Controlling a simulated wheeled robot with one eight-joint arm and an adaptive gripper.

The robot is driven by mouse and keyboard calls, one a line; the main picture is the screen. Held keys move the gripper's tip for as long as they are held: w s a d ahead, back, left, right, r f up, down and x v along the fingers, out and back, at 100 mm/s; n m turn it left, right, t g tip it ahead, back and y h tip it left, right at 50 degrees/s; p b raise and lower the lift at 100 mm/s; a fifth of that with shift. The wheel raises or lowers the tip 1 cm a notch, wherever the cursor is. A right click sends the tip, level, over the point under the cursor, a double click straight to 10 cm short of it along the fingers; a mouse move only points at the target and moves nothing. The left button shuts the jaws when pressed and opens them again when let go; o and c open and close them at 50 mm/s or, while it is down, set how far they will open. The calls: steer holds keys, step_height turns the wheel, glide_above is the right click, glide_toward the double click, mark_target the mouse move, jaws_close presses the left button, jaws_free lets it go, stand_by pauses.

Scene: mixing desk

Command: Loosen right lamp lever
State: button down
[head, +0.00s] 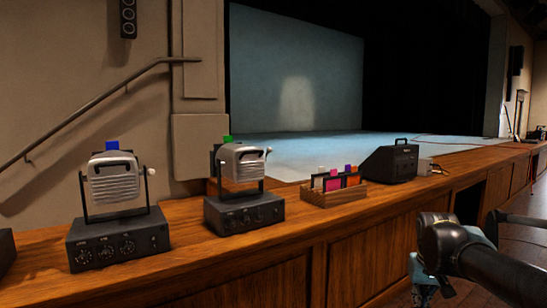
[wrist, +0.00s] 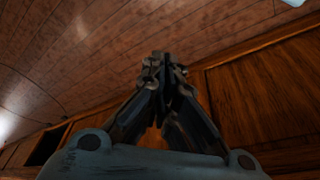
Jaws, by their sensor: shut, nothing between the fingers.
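The right lamp (head: 240,163) stands on the wooden desk, a pale ribbed head in a dark yoke on a black base with dials. A green tab (head: 228,139) is on its top. Its small pale lever (head: 267,150) sticks out at the right side of the yoke. The left lamp (head: 113,180) has a blue tab and a similar white lever (head: 150,171). My gripper (wrist: 163,62) is shut and empty in the wrist view, over floorboards and the desk's panelled front. In the head view my arm is at the lower right, well away from the lamps.
A wooden box (head: 335,194) of coloured cards and a black speaker-like box (head: 390,163) stand right of the lamps on the desk top (head: 180,250). A small pale box (head: 420,166) is beyond. A handrail (head: 90,105) runs along the left wall.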

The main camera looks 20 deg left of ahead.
mark_target(268, 151)
steer(key=w+a+r+n+t, duration=0.25)
steer(key=w+r, duration=0.25)
steer(key=w, duration=0.4)
steer(key=w+a+r+n+t, duration=0.2)
steer(key=w+r+t, duration=0.25)
steer(key=w, duration=0.55)
steer(key=w+a+r+n+t, duration=0.25)
steer(key=w+r, duration=0.35)
steer(key=w, duration=0.3)
steer(key=w+a+r+n+t+y, duration=0.55)
steer(key=w+a+r+n, duration=0.35)
steer(key=a, duration=0.4)
steer(key=s+a+r+n+g+y, duration=0.15)
steer(key=a+n+g+y, duration=0.25)
steer(key=a+n+y, duration=0.5)
steer(key=s+a+r+n+g+y, duration=0.1)
steer(key=s+a+n+g+y, duration=0.15)
steer(key=a+n+y, duration=0.75)
steer(key=w+a+r+m+h, duration=0.1)
steer(key=w+a+r, duration=0.1)
steer(key=a, duration=0.2)
steer(key=w+a+r+m+h, duration=0.1)
steer(key=w+a+m+h, duration=0.1)
steer(key=a, duration=0.3)
steer(key=w+a+r+m+h, duration=0.1)
steer(key=w+a+r, duration=0.1)
steer(key=a, duration=0.3)
steer(key=shift+w+a+r+g, duration=0.1)
steer(key=shift+a+r+g, duration=0.15)
steer(key=shift+r, duration=0.1)
